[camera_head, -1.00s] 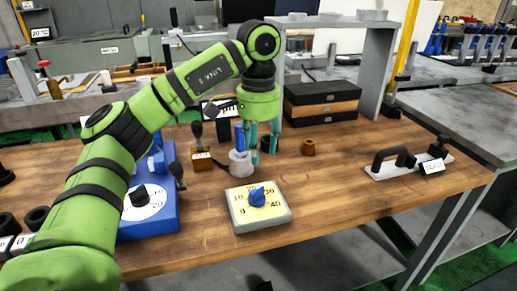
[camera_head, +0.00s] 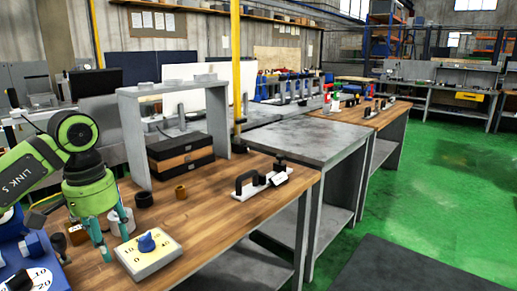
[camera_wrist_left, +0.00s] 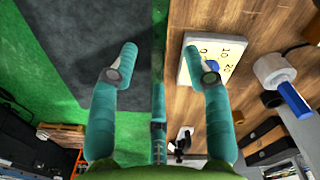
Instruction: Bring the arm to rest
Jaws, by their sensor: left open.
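My left gripper (camera_head: 110,240) hangs at the left of the head view, its teal fingers pointing down beside the yellow-faced dial box (camera_head: 148,255) with its blue knob. In the left wrist view the left gripper (camera_wrist_left: 160,62) is open, with nothing between its spread fingertips. The dial box (camera_wrist_left: 222,56) shows there partly behind the right-hand finger. A pale grey cup (camera_head: 122,222) stands behind the fingers in the head view; the wrist view shows a blue piece (camera_wrist_left: 293,100) at a cup. My right gripper is out of view.
A blue dial block (camera_head: 40,272) is at the lower left. Dark and wooden drawers (camera_head: 180,152) stand under a grey shelf frame (camera_head: 130,110). A black-handled tool on a white plate (camera_head: 262,184) lies near the wooden bench's right end. Green floor (camera_head: 430,190) is open at right.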

